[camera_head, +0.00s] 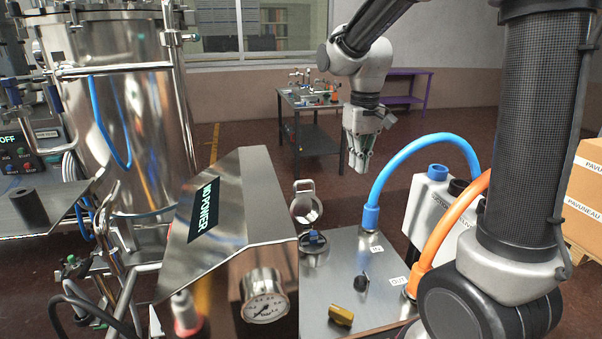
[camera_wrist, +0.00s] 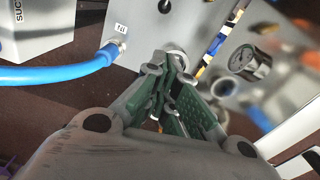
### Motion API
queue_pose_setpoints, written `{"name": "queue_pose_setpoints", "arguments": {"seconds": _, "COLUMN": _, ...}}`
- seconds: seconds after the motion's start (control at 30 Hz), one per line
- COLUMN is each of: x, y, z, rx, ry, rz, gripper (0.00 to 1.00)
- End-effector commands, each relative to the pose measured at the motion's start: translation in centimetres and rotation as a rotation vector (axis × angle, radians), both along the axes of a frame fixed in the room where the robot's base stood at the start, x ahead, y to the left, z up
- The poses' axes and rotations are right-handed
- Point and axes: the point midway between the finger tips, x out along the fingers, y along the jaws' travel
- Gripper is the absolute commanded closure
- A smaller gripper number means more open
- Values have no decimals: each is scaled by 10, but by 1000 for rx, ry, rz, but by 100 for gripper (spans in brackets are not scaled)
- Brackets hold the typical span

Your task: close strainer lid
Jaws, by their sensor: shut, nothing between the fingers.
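The strainer (camera_head: 307,212) is a small shiny metal cup at the back left corner of the steel-topped unit in the head view. Its lid (camera_head: 304,186) appears as a rounded metal piece standing up at the cup's far side, so it looks open. My gripper (camera_head: 359,166) hangs fingers down in the air, behind and to the right of the strainer, apart from it. Its fingers are shut and empty. In the wrist view the gripper's green-padded fingers (camera_wrist: 166,88) are together, and a round metal piece shows partly hidden behind their tips.
A blue hose (camera_head: 425,142) arches right of my gripper, with an orange hose (camera_head: 450,225) nearer. A slanted steel housing (camera_head: 225,205) and pressure gauge (camera_head: 265,296) stand left of the unit. A large steel tank (camera_head: 125,130) is farther left. A work table (camera_head: 318,140) stands behind.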

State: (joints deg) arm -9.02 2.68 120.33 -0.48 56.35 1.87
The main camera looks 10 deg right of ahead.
Motion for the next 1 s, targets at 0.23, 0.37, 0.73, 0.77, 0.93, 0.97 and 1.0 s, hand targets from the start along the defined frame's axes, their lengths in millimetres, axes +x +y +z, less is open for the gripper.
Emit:
{"name": "queue_pose_setpoints", "arguments": {"seconds": 0.23, "x": 120, "y": 45, "z": -53, "rx": -15, "ry": 38, "rz": 3, "gripper": 100}}
{"name": "queue_pose_setpoints", "arguments": {"seconds": 0.37, "x": 181, "y": 68, "z": -80, "rx": -18, "ry": 23, "rz": -15, "gripper": 100}}
{"name": "queue_pose_setpoints", "arguments": {"seconds": 0.73, "x": 264, "y": 88, "z": -51, "rx": 12, "ry": -109, "rz": -132, "gripper": 100}}
{"name": "queue_pose_setpoints", "arguments": {"seconds": 0.77, "x": 264, "y": 88, "z": -54, "rx": 12, "ry": -109, "rz": -134, "gripper": 100}}
{"name": "queue_pose_setpoints", "arguments": {"seconds": 0.93, "x": 267, "y": 87, "z": -79, "rx": 12, "ry": -108, "rz": -134, "gripper": 100}}
{"name": "queue_pose_setpoints", "arguments": {"seconds": 0.97, "x": 267, "y": 87, "z": -85, "rx": 11, "ry": -107, "rz": -134, "gripper": 100}}
{"name": "queue_pose_setpoints", "arguments": {"seconds": 1.0, "x": 268, "y": 87, "z": -94, "rx": 11, "ry": -107, "rz": -134, "gripper": 100}}
